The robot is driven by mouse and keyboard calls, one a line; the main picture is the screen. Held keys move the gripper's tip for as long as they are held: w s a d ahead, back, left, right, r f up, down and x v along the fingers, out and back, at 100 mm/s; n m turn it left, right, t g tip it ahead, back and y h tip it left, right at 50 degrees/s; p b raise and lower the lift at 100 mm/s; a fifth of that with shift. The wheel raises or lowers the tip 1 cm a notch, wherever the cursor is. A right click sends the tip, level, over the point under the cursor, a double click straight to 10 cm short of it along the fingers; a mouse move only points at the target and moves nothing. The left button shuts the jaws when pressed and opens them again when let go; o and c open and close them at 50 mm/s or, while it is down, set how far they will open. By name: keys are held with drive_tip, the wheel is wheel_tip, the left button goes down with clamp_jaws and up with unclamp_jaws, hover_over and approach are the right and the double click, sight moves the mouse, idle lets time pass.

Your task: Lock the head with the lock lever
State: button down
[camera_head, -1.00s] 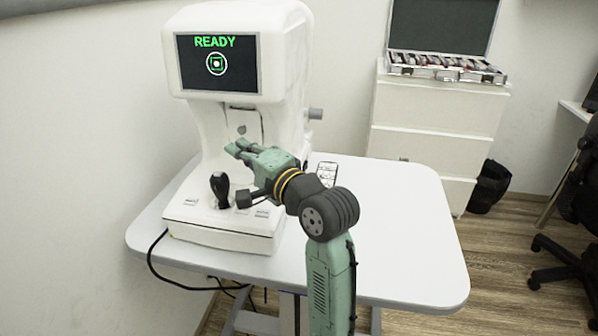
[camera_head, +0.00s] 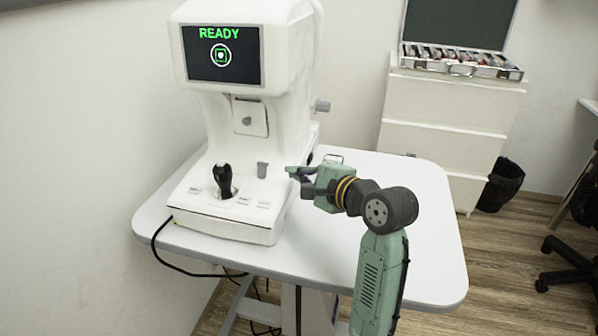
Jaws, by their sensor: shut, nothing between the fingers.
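The white eye-test machine (camera_head: 243,120) stands on the table, its screen (camera_head: 221,54) showing a green "READY" and a ring symbol. On its base, a black joystick (camera_head: 223,178) stands upright at the left. A short grey lever (camera_head: 262,169) stands to the right of it; I cannot tell for sure whether this is the lock lever. A grey knob (camera_head: 322,106) sticks out of the head's right side. My gripper (camera_head: 289,170) is shut and empty, pointing left, just right of the grey lever in the picture and seemingly apart from it.
Small labelled buttons lie on the machine's base. The white table (camera_head: 430,230) is clear on the right. A black cable (camera_head: 160,245) hangs at the left. Behind stand white drawers (camera_head: 440,110) with an open case of lenses (camera_head: 460,62), and a black bin (camera_head: 500,187).

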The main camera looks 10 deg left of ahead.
sight(281, 174)
drive_tip(key=p+x, duration=0.1)
drive_tip(key=x, duration=0.6)
drive_tip(key=shift+a, duration=0.1)
drive_tip(key=shift+f, duration=0.1)
